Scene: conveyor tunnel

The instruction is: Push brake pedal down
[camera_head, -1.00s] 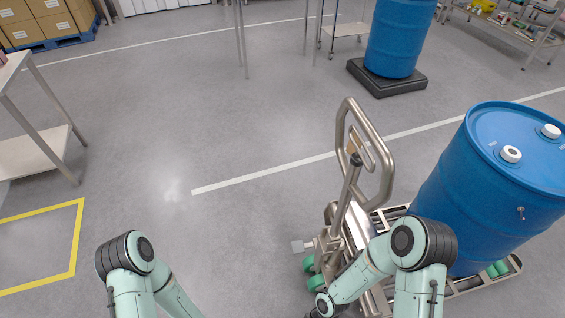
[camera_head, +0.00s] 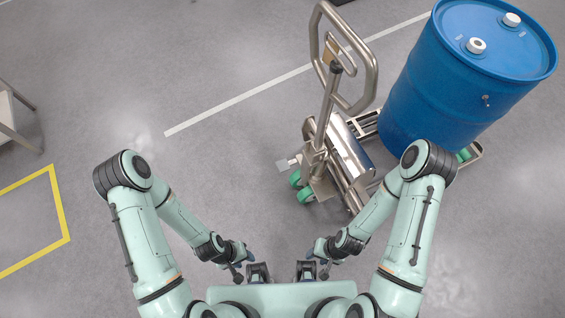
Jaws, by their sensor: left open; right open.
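A steel pallet truck (camera_head: 345,150) with green wheels stands right of centre, its looped handle at the far end. A small light-grey pedal (camera_head: 283,165) sticks out from its left side, just above the green wheels. I take it to be the brake pedal, and it looks roughly level. My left gripper (camera_head: 243,265) is open and empty, close to my body, below and left of the pedal. My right gripper (camera_head: 317,264) is open and empty, below and right of the pedal. Both are well apart from it.
A blue drum (camera_head: 460,85) stands on the truck's forks at the upper right. A white floor line (camera_head: 240,98) runs behind the truck. A yellow floor marking (camera_head: 62,215) and a table edge (camera_head: 12,115) are at the left. The floor left of the truck is clear.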

